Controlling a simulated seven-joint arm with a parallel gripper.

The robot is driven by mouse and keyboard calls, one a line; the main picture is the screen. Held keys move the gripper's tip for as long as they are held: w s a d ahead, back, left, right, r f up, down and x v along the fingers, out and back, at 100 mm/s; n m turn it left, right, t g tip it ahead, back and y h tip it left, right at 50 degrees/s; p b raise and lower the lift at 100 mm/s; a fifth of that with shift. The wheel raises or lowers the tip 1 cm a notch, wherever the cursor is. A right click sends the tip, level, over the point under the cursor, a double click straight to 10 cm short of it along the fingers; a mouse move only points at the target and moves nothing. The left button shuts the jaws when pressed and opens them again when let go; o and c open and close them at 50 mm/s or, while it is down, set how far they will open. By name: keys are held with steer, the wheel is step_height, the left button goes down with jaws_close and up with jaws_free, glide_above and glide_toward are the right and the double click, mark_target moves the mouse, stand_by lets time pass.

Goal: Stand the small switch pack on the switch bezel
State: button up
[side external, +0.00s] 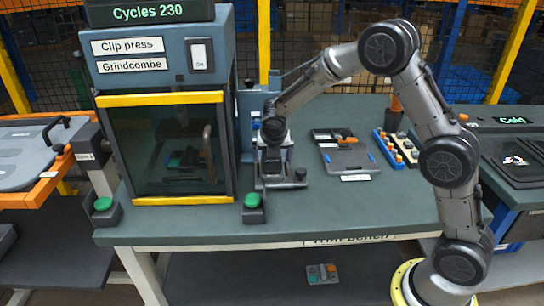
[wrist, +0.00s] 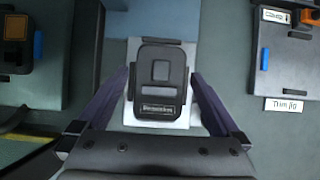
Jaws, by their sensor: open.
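My gripper (wrist: 165,75) is open, its two dark fingers spread on either side of a dark, round-cornered unit (wrist: 161,85). The unit has a raised square on top and a small label on its front edge, and sits on a pale plate (wrist: 186,115). I see no contact with the fingers. In the side view my gripper (side external: 272,132) points down over a grey stand (side external: 275,183) right of the press; the arm hides part of the spot. No part is clearly marked as the small switch pack or the switch bezel, so I cannot tell which they are.
The clip press (side external: 165,140) stands left, with green buttons (side external: 254,201) in front. The bench front right is clear. A small panel with coloured buttons (side external: 322,274) lies below.

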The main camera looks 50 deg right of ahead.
steer(key=s+a+r+m+t, duration=0.1)
steer(key=s+r, duration=0.4)
steer(key=r, duration=0.5)
steer(key=s+a+r+m+t, duration=0.15)
steer(key=s+r, duration=0.35)
steer(key=r, duration=0.5)
steer(key=s+r+m+y, duration=0.1)
steer(key=s+r+m, duration=0.3)
steer(key=s, duration=0.7)
steer(key=s+a+f+m+y, duration=0.1)
steer(key=s+a+f+m, duration=0.1)
steer(key=s+f+m, duration=0.2)
steer(key=s+a+f+m+g+y, duration=0.1)
steer(key=s+f+m, duration=0.4)
steer(key=s+m, duration=0.5)
steer(key=a+m+y, duration=0.1)
steer(key=a+m, duration=0.1)
steer(key=m, duration=0.4)
steer(key=shift+m, duration=0.25)
